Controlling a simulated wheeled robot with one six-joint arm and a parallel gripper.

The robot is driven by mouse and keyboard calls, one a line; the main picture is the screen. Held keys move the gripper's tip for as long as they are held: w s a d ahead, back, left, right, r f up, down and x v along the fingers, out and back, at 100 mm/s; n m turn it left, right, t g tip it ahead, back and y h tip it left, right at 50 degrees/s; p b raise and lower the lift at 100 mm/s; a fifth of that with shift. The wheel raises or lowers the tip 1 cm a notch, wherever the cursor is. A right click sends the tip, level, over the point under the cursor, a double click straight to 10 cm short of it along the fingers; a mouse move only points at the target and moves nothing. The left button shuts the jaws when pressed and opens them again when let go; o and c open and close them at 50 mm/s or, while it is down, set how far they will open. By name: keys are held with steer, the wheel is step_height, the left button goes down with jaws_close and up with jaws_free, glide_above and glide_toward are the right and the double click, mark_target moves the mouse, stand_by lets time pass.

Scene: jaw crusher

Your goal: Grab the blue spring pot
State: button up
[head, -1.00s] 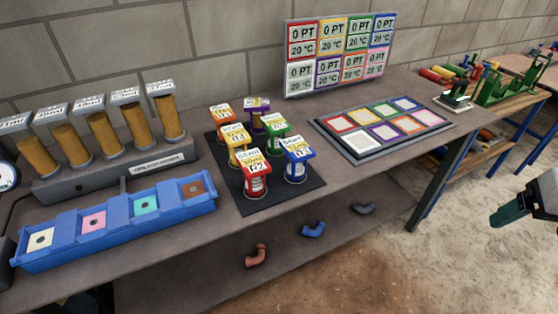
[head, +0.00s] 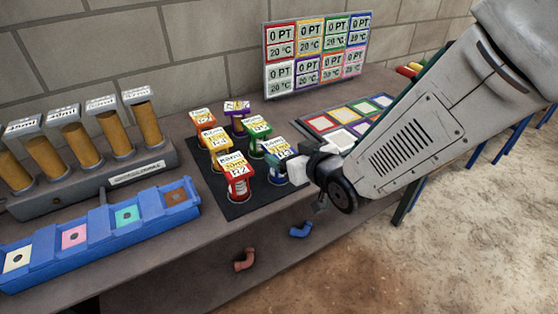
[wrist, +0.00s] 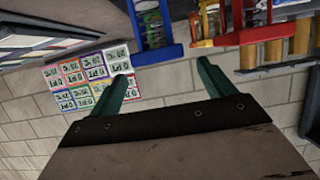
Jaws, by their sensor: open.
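The blue spring pot (head: 277,149) stands at the right front of the dark mat in the head view, partly hidden by my gripper. In the wrist view the blue pot (wrist: 158,54) shows as a blue frame with a clear jar, above the gap between my fingertips. My gripper (wrist: 162,72) is open, with two green fingers apart and nothing between them. In the head view my gripper (head: 294,168) is right beside the blue pot, on its right; I cannot tell whether it touches.
The red pot (head: 237,181), yellow pot (head: 213,140) and green pot (head: 257,133) stand close by on the mat (head: 240,209). A blue tray (head: 100,232) lies to the left. A coloured-square board (head: 318,123) and a display panel (head: 317,55) are behind.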

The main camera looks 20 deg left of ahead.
mark_target(281, 150)
steer(key=x, duration=0.6)
steer(key=shift+f, duration=0.3)
steer(key=c, duration=1.2)
